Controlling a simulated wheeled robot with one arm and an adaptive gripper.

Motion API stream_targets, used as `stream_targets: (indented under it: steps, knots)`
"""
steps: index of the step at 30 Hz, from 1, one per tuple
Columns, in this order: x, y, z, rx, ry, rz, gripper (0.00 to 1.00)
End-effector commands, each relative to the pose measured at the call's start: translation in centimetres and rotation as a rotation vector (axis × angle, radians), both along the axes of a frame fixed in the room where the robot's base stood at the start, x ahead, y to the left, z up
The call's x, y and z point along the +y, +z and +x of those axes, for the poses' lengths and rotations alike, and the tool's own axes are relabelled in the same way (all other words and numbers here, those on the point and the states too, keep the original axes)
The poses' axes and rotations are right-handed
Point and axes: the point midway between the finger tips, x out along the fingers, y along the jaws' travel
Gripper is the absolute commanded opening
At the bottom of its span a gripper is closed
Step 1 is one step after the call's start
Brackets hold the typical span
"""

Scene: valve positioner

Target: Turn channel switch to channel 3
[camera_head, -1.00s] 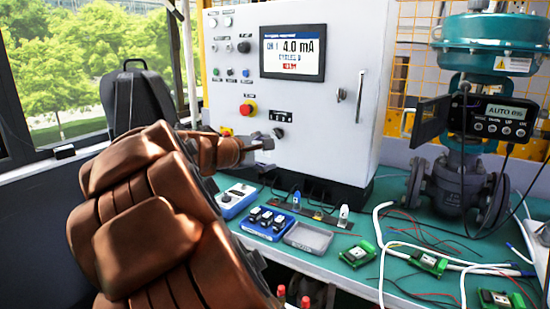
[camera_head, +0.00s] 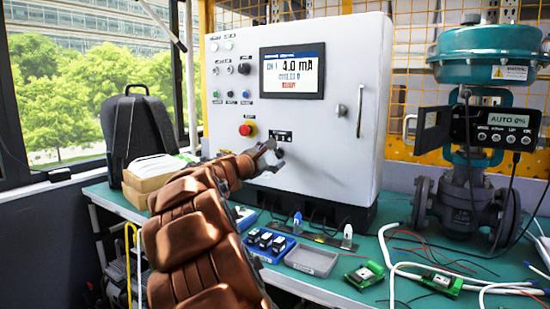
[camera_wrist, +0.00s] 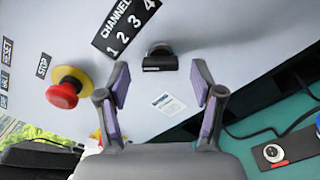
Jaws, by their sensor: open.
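The channel switch (camera_wrist: 161,58) is a small dark knob on the light grey control panel. It sits below a black label (camera_wrist: 125,27) reading CHANNEL 1 2 3 4, which also shows in the head view (camera_head: 281,135). My gripper (camera_wrist: 159,82) is open and empty, with its fingers either side of the switch's line and short of it. In the head view my gripper (camera_head: 271,153) is close to the panel just below the label and covers the switch. The screen (camera_head: 292,71) reads CH 1 and 4.0 mA. I cannot tell the knob's exact pointing.
A red emergency stop button (camera_wrist: 63,94) on a yellow base sticks out left of the switch. Other knobs and buttons are at the panel's upper left. A blue tray (camera_head: 267,243) and a grey tray (camera_head: 312,260) lie on the green table. A teal valve (camera_head: 487,60) stands right.

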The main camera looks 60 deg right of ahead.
Motion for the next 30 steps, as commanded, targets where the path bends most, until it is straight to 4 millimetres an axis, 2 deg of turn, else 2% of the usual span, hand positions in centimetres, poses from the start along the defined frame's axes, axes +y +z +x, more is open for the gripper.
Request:
stream_targets:
  steps: [6, 16, 30]
  knots:
    - [-1.6, -0.1, 0.0, -0.001, -0.001, 0.001, 0.67]
    - [-1.8, -0.1, 0.0, 0.0, -0.001, 0.001, 0.67]
    - [-1.8, 0.0, 0.0, 0.0, -0.001, 0.001, 0.18]
